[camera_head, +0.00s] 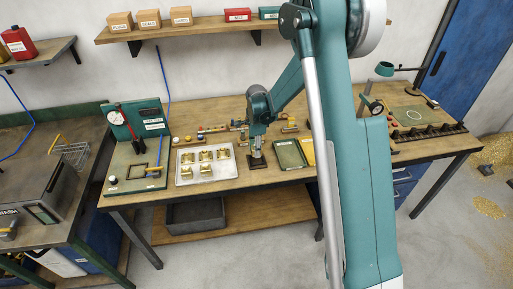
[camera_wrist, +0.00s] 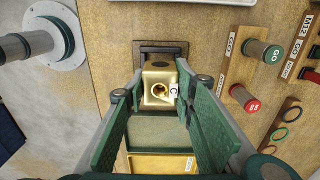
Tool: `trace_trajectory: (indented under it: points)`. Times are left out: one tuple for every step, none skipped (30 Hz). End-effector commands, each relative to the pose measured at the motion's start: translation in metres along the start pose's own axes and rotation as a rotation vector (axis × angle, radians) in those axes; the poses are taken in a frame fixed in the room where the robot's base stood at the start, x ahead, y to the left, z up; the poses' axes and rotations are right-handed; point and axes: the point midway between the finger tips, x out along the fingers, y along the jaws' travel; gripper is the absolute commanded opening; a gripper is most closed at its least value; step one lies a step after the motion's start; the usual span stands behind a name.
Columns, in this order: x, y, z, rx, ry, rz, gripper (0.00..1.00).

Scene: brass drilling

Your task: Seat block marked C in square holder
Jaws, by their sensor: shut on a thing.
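The brass block marked C (camera_wrist: 158,88) is between my gripper's green finger pads in the wrist view, with a round hole in its top and a white C label on one side. My gripper (camera_wrist: 161,76) is shut on it, and in the head view my gripper (camera_head: 257,150) points down at the bench. A dark square holder (camera_wrist: 180,48) lies under and beyond the block; its dark base also shows in the head view (camera_head: 257,164). The block hides most of the holder, so I cannot tell whether it is inside it or just above.
A light tray (camera_head: 184,181) with several brass blocks stands left of my gripper. A green tray (camera_head: 290,154) and a yellow tray (camera_head: 307,150) lie close on the right. Racks with GO gauges (camera_wrist: 256,50) stand behind the holder. A green fixture (camera_head: 120,158) stands further left.

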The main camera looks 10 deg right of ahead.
Motion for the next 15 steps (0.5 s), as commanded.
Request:
trace_trajectory:
  points:
    - [0.004, 0.000, 0.000, 0.000, 0.000, 0.000, 0.03]
    - [0.006, 0.000, 0.000, 0.000, 0.000, 0.000, 0.03]
    - [0.009, 0.000, 0.000, 0.000, 0.000, 0.000, 0.03]
    - [0.010, 0.000, 0.000, 0.000, 0.000, 0.000, 0.03]
    - [0.012, 0.000, 0.000, 0.000, 0.000, 0.000, 0.03]
    - [0.015, 0.000, 0.000, 0.000, 0.000, 0.000, 0.03]
    - [0.017, 0.000, 0.000, 0.000, 0.000, 0.000, 0.03]
    - [0.019, 0.000, 0.000, 0.000, 0.000, 0.000, 0.03]
    - [0.021, 0.000, 0.000, 0.000, 0.000, 0.000, 0.03]
    - [0.022, 0.000, 0.000, 0.000, 0.000, 0.000, 0.03]
    - [0.023, 0.000, 0.000, 0.000, 0.000, 0.000, 0.03]
    - [0.024, 0.000, 0.000, 0.000, 0.000, 0.000, 0.03]
    - [0.025, 0.000, 0.000, 0.000, 0.000, 0.000, 0.03]
    - [0.025, 0.000, 0.000, 0.000, 0.000, 0.000, 0.03]
    - [0.026, 0.000, 0.000, 0.000, 0.000, 0.000, 0.03]
